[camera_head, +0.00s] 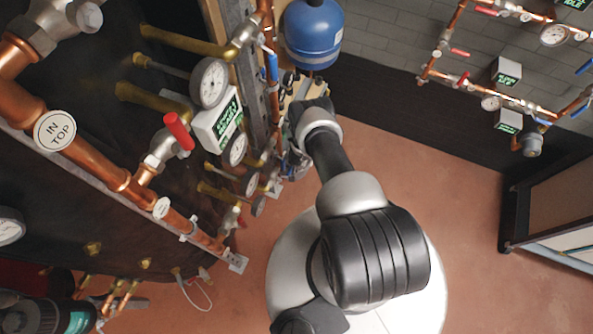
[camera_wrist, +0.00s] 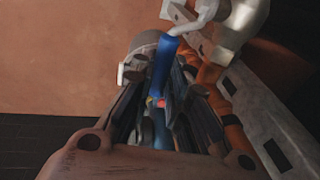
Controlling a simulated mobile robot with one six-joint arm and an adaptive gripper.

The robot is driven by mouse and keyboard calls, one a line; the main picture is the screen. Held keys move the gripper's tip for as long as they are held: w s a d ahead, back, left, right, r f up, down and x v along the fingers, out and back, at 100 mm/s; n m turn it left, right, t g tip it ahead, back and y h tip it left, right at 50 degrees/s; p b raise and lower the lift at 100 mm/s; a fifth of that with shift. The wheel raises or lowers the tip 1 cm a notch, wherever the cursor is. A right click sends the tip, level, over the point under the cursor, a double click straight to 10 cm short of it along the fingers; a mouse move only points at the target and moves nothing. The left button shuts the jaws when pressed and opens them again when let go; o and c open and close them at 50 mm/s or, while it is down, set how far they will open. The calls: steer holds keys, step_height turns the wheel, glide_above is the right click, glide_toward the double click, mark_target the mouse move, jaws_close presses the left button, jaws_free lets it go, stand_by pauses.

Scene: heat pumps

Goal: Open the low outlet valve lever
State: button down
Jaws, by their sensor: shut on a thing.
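A blue valve lever (camera_wrist: 164,66) shows in the wrist view, with its pale metal stem (camera_wrist: 196,20) bending off at the upper right. My gripper (camera_wrist: 160,100) is shut on the blue lever, one finger on each side of it. The part of the lever deep between the fingers is mostly hidden. In the head view my gripper (camera_head: 294,164) is low beside the pipe panel, below the blue tank. The lever there is hidden by my arm and too small to make out.
Copper pipes (camera_head: 108,172) with gauges (camera_head: 209,83) and a red lever (camera_head: 179,131) crowd the panel at left. A blue tank (camera_head: 313,36) hangs above my wrist. A metal bracket (camera_wrist: 262,130) runs beside my gripper. Open floor (camera_head: 470,200) lies at right.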

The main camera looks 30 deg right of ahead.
stand_by(0.3)
steer(key=c, duration=1.6)
jaws_free()
steer(key=shift+o, duration=0.2)
steer(key=shift+r, duration=0.15)
steer(key=w+v, duration=0.2)
steer(key=v, duration=0.7)
steer(key=shift+r, duration=0.55)
steer(key=shift+w+a, duration=0.1)
